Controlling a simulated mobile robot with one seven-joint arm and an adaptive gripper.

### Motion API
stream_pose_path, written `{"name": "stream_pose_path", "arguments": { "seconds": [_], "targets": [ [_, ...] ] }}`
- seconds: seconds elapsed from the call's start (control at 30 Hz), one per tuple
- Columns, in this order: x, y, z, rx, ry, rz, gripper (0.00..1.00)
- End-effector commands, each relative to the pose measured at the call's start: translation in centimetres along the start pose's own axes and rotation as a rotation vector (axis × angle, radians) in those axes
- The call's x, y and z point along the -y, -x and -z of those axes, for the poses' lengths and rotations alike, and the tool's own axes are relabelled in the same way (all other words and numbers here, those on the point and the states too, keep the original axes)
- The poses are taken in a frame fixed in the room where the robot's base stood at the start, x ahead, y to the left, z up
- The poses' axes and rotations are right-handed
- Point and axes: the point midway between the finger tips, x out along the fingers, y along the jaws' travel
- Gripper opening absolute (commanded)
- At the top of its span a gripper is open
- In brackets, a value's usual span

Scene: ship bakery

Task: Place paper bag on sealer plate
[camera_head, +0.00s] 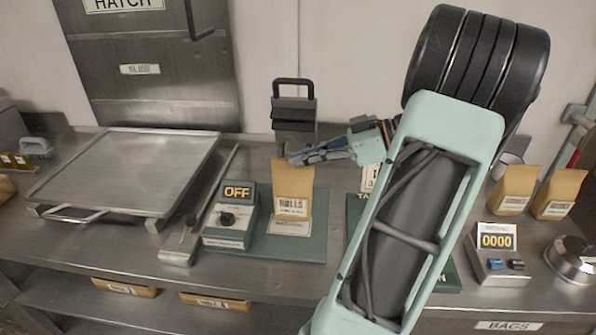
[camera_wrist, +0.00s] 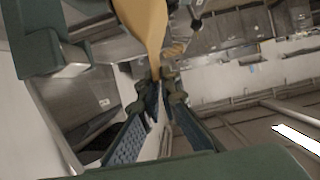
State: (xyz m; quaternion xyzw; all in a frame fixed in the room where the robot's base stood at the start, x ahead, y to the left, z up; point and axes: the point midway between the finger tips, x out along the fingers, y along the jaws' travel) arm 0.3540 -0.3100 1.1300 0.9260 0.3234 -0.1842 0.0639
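The tan paper bag (camera_head: 293,180), labelled ROLLS, is upright in front of the sealer's dark upright head (camera_head: 294,113). Its lower end is over the back part of the green sealer plate (camera_head: 285,248); I cannot tell whether it touches. My gripper (camera_head: 293,160) reaches in from the right at the bag's top edge. In the wrist view the bag (camera_wrist: 146,25) tapers to its thin top between the fingertips (camera_wrist: 158,85), which are close together on it.
A control box (camera_head: 230,218) reading OFF stands left of the plate. A metal tray (camera_head: 130,170) lies further left. Two more tan bags (camera_head: 513,188) (camera_head: 558,193) and a counter reading 0000 (camera_head: 497,243) are at the right.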

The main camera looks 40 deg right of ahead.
Motion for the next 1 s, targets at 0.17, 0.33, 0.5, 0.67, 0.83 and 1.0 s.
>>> {"name": "stream_pose_path", "arguments": {
  "seconds": [0.17,0.33,0.5,0.67,0.83,1.0],
  "targets": [
    [-0.4,-0.9,-0.6,-0.001,0.001,0.0,0.0],
    [-0.8,-2.1,-2.1,-0.003,-0.003,0.0,0.0],
    [-0.8,-2.8,-3.8,-0.001,0.0,-0.002,0.0],
    [-0.8,-2.8,-3.8,0.0,0.002,-0.002,0.0],
    [-0.8,-2.9,-4.1,0.001,0.002,-0.002,0.05],
    [-0.8,-2.8,-4.0,0.001,0.001,-0.002,0.22]
  ]
}}
